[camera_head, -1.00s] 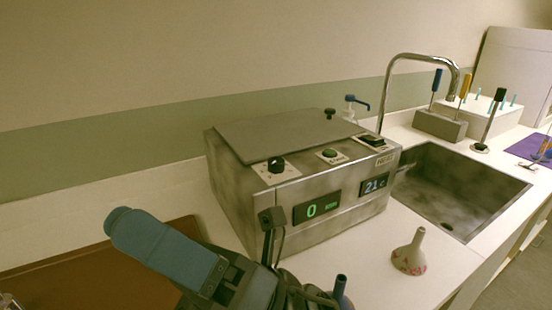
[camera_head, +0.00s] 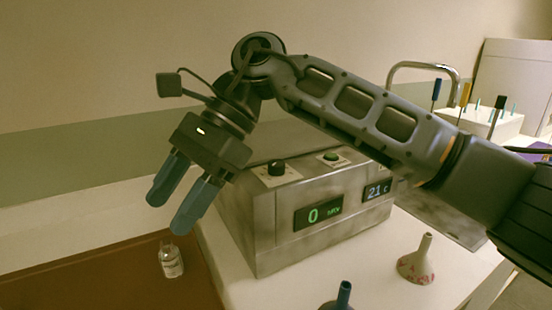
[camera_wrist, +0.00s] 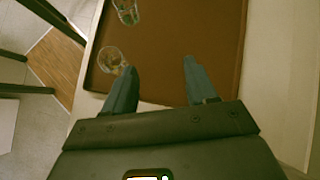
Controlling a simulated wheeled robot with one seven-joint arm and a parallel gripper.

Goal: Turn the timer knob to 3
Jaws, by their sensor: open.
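The timer knob (camera_head: 277,168) is a black knob on a pale plate on top of the metal bath box (camera_head: 262,225), at its front left corner. The green display (camera_head: 318,214) below it reads 0. My gripper (camera_head: 170,217) is open and empty, with two blue fingers pointing down and to the left. It is in the air to the left of the box, apart from the knob. In the wrist view my gripper (camera_wrist: 158,75) is above the brown tray. The knob does not show there. My arm hides part of the box top and its right side.
A green button (camera_head: 331,156) and a second display (camera_head: 377,190) reading 21 are on the box. A brown tray (camera_head: 110,285) with a small glass bottle (camera_head: 171,260) lies at the left. Funnels (camera_head: 417,262) stand in front. A faucet (camera_head: 425,68) is at the back right.

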